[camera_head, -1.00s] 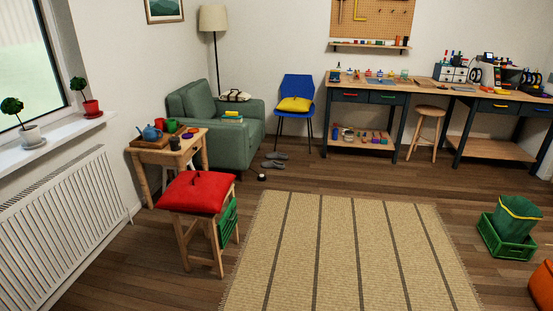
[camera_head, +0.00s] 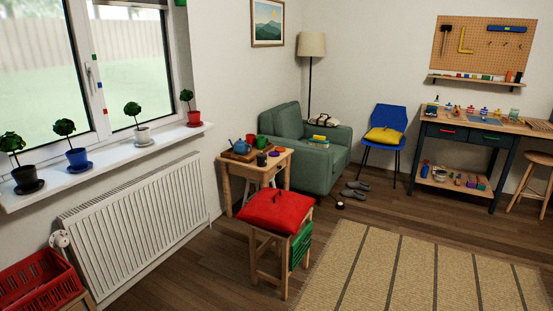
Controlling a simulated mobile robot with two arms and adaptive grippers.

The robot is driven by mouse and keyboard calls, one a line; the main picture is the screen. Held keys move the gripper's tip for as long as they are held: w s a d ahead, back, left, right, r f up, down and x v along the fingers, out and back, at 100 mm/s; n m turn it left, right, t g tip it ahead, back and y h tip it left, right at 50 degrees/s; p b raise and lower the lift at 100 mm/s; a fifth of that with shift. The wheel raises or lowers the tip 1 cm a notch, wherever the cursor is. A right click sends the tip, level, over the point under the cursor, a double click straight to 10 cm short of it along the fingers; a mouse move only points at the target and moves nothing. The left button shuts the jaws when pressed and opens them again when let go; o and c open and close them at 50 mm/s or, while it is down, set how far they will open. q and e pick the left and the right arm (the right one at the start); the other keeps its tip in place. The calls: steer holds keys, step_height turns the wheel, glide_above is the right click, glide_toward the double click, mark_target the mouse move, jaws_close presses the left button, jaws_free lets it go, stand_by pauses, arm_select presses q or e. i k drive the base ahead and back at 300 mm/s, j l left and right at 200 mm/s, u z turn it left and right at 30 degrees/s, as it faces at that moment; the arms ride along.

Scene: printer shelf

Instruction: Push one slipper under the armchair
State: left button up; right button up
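The green armchair (camera_head: 318,165) stands in the back corner, right of a small wooden side table. A pair of grey slippers (camera_head: 356,190) lies on the wooden floor just right of the armchair's front, between it and the blue chair. The two slippers lie close together, and both are outside the armchair's footprint. Neither of my grippers shows in the head view.
A stool with a red cushion (camera_head: 275,209) and the side table (camera_head: 281,169) stand in front of the armchair. A small dark and white object (camera_head: 340,205) lies on the floor near the slippers. A blue chair (camera_head: 384,143) stands behind them. The striped rug (camera_head: 410,272) is clear.

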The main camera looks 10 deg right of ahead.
mark_target(356, 185)
steer(key=i+l+z, duration=0.65)
steer(key=i, duration=0.35)
steer(key=i+l+z, duration=0.15)
steer(key=i+z, duration=0.2)
steer(key=i, duration=0.15)
steer(key=i+z, duration=0.35)
steer(key=i, duration=2.4)
